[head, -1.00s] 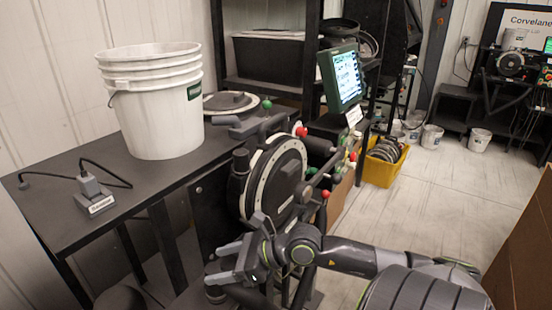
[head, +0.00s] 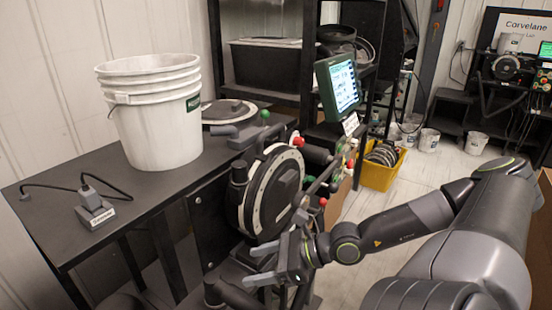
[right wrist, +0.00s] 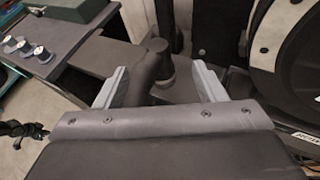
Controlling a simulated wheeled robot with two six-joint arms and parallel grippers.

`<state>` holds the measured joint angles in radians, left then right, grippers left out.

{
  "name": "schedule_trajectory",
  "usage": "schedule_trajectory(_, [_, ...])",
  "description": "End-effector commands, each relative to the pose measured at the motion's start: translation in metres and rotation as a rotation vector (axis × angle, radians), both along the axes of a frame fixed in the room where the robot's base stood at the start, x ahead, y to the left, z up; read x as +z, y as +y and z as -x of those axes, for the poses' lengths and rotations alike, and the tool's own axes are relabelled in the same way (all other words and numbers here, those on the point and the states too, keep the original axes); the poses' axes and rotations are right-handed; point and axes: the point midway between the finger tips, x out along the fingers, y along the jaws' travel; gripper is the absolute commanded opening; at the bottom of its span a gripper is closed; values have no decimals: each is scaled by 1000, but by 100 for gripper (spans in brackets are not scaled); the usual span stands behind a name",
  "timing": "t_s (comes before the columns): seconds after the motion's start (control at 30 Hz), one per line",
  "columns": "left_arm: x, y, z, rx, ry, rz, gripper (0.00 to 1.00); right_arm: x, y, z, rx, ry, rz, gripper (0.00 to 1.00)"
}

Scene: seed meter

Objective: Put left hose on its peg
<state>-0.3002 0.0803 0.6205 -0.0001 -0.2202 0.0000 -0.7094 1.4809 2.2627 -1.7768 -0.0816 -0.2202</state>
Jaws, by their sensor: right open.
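My right gripper (head: 262,265) is open, its two grey fingers pointing left in the head view, low in front of the seed meter (head: 273,190). A dark hose (head: 238,296) with a thick upright end lies just below and left of the fingertips. In the right wrist view, a dark rounded hose end (right wrist: 150,66) shows between the two open fingers of the gripper (right wrist: 160,68), with gaps at both sides. I cannot tell which hose it is or pick out its peg. My left gripper is not in view.
A white bucket (head: 158,120) and a small cabled device (head: 95,208) stand on the dark bench (head: 60,215). A green-framed screen (head: 338,85) is behind the meter. A yellow crate (head: 378,176) sits on the floor, which is open to the right.

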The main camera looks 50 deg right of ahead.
Motion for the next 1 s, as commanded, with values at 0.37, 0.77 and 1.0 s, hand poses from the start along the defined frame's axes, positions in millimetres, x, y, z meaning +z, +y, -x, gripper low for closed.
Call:
schedule_trajectory(0.37, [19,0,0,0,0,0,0,14,-12,21,1,6,0,64])
schedule_trajectory(0.77, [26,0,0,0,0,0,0,17,-18,31,6,3,-6,64])
schedule_trajectory(1.0, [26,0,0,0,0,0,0,16,-18,30,6,2,-6,64])
